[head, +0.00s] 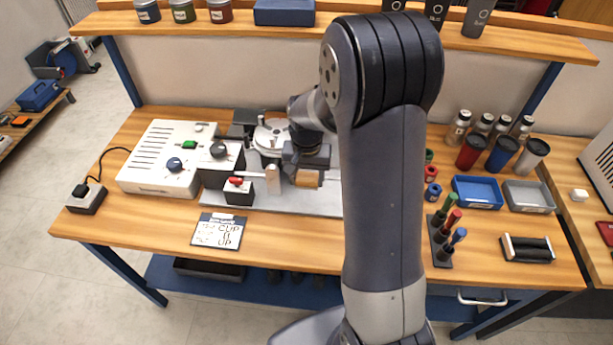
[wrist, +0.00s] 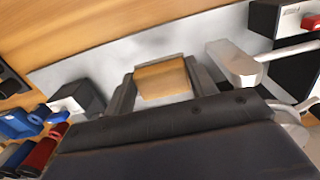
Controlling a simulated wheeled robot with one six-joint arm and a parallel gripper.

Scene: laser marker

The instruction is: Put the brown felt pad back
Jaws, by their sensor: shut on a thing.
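The brown felt pad (wrist: 162,80) is held between the two fingers of my gripper (wrist: 161,88) in the wrist view. In the head view the pad (head: 307,179) shows as a small tan-brown block just below my gripper (head: 304,168). My gripper is shut on it, over the light grey base plate (head: 272,203) of the marking machine. I cannot tell whether the pad touches anything below it. My arm hides the part of the bench behind it.
A white control box (head: 160,170) and a black box with a red knob (head: 238,190) stand left of my gripper. A clipboard (head: 218,231) lies in front. Right of my arm are a marker rack (head: 442,250), a blue tray (head: 477,194), a grey tray (head: 529,197) and a black holder (head: 527,248).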

